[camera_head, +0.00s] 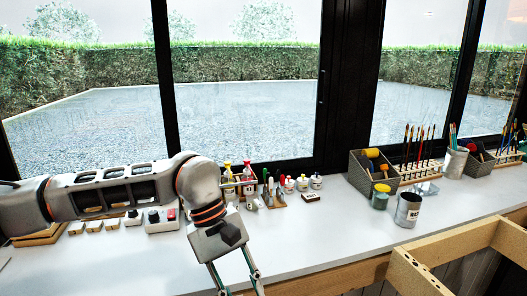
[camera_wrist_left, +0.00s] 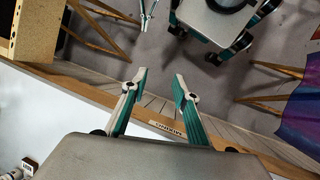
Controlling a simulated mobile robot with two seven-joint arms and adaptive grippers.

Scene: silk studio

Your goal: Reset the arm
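My left arm (camera_head: 110,192) reaches in from the left over the white worktop (camera_head: 285,238) and bends downward. My left gripper (camera_head: 238,286) hangs at the front edge of the worktop, its fingertips cut off by the bottom of the head view. In the left wrist view the left gripper (camera_wrist_left: 160,79) has its two fingers apart with nothing between them. Below it are the table edge and the floor. Thin finger-like parts, perhaps of my right gripper (camera_wrist_left: 148,15), show at the top; their opening is unclear. The right arm is not in the head view.
Behind my left wrist stand small paint bottles (camera_head: 289,185). A grey box (camera_head: 374,172), a brush rack (camera_head: 420,172) and a metal can (camera_head: 408,209) stand farther right. A wooden frame (camera_head: 451,250) is at the lower right. The middle front of the worktop is clear.

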